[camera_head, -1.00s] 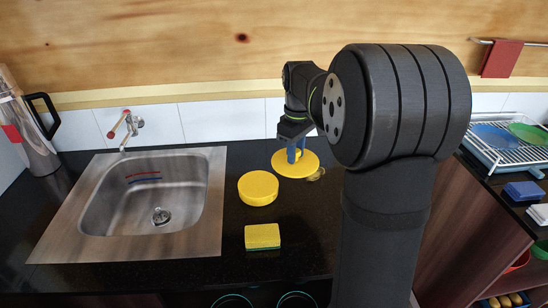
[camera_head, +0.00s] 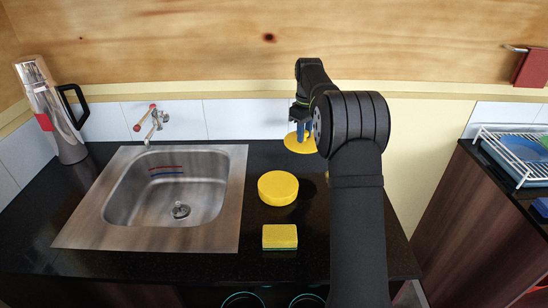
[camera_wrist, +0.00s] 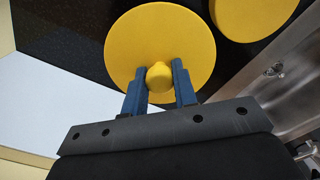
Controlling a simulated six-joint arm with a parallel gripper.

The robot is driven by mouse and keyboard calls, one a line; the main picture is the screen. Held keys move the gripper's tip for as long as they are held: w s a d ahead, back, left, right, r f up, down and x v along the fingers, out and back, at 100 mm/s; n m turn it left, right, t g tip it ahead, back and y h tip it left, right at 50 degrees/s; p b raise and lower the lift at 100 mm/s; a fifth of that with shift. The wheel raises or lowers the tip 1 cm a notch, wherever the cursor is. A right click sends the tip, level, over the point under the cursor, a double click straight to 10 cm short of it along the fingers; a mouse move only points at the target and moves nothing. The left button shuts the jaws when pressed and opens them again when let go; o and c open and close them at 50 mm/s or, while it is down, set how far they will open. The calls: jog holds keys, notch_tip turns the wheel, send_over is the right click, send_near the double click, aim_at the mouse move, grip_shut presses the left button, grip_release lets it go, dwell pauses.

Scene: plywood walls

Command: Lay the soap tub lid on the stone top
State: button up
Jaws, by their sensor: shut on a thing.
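The soap tub lid (camera_wrist: 135,40) is a flat yellow disc with a round knob at its centre. My gripper (camera_wrist: 158,80) is shut on that knob, one blue finger on each side. In the head view the lid (camera_head: 297,145) is at the back of the black stone top (camera_head: 210,262), overlapping the foot of the wall tiles. It looks raised off the stone, but the gap is hard to judge. My gripper (camera_head: 301,130) is above it, partly hidden by my arm. A round yellow tub-like thing (camera_head: 278,188) stands on the stone in front of the lid.
A yellow sponge (camera_head: 280,237) lies near the front. A dish rack (camera_head: 518,152) is far right. Bare stone lies between tub and sponge.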

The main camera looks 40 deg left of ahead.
send_over(274, 160)
notch_tip(274, 160, down, 6)
jog(key=shift+f, duration=2.25)
jog(key=shift+f, duration=0.15)
jog(key=o, duration=1)
jog(key=shift+c, duration=0.2)
notch_tip(274, 160, up, 12)
jog(key=shift+r, duration=0.2)
